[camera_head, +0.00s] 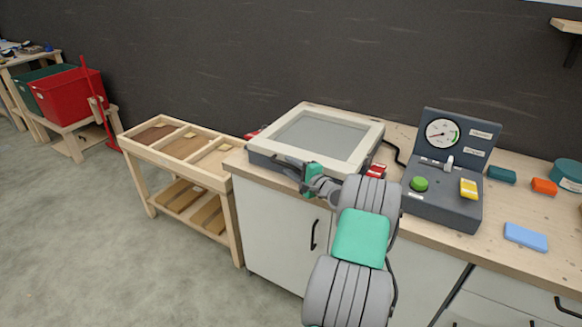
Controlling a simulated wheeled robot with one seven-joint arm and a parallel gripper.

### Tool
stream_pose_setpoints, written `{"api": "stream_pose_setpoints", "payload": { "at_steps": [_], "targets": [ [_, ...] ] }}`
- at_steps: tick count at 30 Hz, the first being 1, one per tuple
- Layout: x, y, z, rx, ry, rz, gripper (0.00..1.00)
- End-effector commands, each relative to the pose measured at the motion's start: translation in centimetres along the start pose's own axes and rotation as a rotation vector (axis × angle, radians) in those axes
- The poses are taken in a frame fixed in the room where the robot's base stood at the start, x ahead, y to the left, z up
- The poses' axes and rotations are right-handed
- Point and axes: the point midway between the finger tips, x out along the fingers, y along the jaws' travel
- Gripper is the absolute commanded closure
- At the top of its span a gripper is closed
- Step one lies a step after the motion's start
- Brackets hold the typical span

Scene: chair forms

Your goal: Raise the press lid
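The press (262,155) stands on the wooden counter, with a dark grey base. Its lid (345,148) is a cream frame around a grey panel, and it lies flat on the base. My gripper (292,163) is at the front edge of the press, near the lid's front rim. My arm comes up from the lower middle and hides part of the press's front right side. The fingers are small and dark in this view, and I cannot tell whether they are open or shut, or whether they touch the lid.
A grey control box (450,190) with a gauge, a green button and a yellow switch stands right of the press. A wooden rack (185,160) stands left. The floor at lower left is clear.

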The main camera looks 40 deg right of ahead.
Motion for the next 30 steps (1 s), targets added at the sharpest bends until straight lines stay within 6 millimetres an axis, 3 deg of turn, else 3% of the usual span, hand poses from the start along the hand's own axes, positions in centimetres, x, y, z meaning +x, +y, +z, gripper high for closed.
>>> {"api": "stream_pose_setpoints", "payload": {
  "at_steps": [6,18,30],
  "targets": [
    [0.05,-0.02,-0.01,-0.001,0.000,0.000,0.67],
    [0.03,-0.01,0.00,-0.001,0.000,0.001,0.99],
    [0.02,0.00,0.00,-0.001,0.000,0.001,1.00]
  ]
}}
